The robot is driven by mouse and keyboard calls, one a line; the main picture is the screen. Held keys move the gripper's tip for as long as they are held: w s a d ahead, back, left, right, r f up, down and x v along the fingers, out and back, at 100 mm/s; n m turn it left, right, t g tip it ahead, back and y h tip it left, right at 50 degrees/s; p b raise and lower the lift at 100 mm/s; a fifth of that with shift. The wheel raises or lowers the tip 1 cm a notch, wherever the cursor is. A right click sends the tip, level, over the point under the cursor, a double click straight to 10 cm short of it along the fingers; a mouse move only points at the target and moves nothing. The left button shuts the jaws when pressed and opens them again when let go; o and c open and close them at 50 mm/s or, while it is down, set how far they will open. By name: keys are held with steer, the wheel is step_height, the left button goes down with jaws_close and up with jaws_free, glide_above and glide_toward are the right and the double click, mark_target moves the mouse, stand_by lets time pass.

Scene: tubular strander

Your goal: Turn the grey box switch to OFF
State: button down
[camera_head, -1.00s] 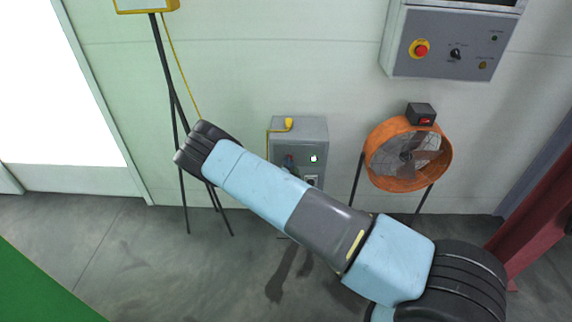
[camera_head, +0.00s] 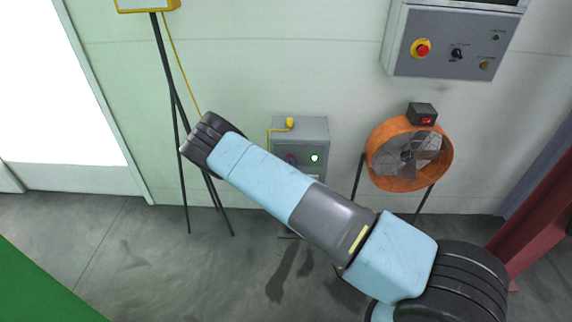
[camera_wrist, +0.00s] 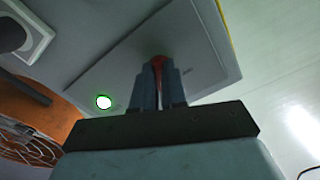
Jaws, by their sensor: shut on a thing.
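The grey box (camera_head: 313,127) stands by the wall behind my arm in the head view, and my forearm covers its lower part. Its front panel (camera_wrist: 215,75) fills the upper middle of the wrist view. A red switch handle (camera_wrist: 158,60) shows on the panel between the tips of my gripper (camera_wrist: 159,76). The two fingers are shut on the handle. A lit green lamp (camera_wrist: 103,102) sits on the panel beside the fingers. The switch's OFF marking cannot be read.
An orange fan (camera_head: 378,173) stands right of the box. A grey control panel (camera_head: 430,62) with a red button hangs above it. A black tripod (camera_head: 176,100) stands on the left. A yellow fitting (camera_head: 290,123) tops the box.

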steer(key=n, duration=1.3)
steer(key=shift+a+r+n, duration=0.1)
steer(key=shift+r+n, duration=0.1)
steer(key=shift+n, duration=0.2)
stand_by(0.4)
steer(key=c, duration=1.2)
jaws_free()
steer(key=shift+f, duration=0.1)
steer(key=s, duration=1.3)
steer(key=shift+s+a, duration=0.15)
steer(key=shift+s, duration=0.25)
